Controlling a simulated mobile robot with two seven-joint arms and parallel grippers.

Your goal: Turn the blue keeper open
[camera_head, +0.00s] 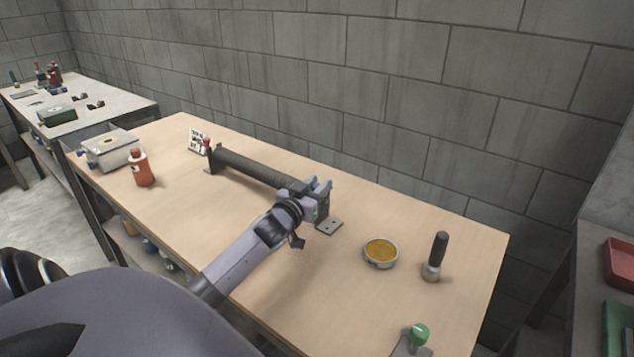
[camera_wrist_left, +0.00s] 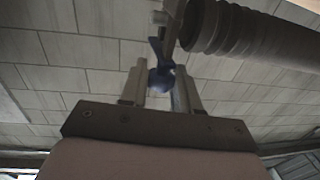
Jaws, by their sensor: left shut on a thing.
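The blue keeper (camera_head: 323,185) is at the near right end of the dark mesh tube (camera_head: 255,168), on the tube's end bracket. It also shows in the left wrist view as a small blue lever (camera_wrist_left: 160,70) beside the ribbed tube end (camera_wrist_left: 235,32). My left gripper (camera_head: 316,196) is at the keeper, and in the wrist view its fingers (camera_wrist_left: 160,88) are shut with the keeper's lower part between them. In the head view the gripper hides part of the keeper and bracket. My right gripper is not in view.
A red post (camera_head: 206,146) and a small sign (camera_head: 196,138) stand at the tube's far end. An orange bottle (camera_head: 142,168) and a grey box (camera_head: 110,150) are at left. A round dish (camera_head: 380,253), a black-handled tool (camera_head: 437,257) and a green knob (camera_head: 418,334) are at right.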

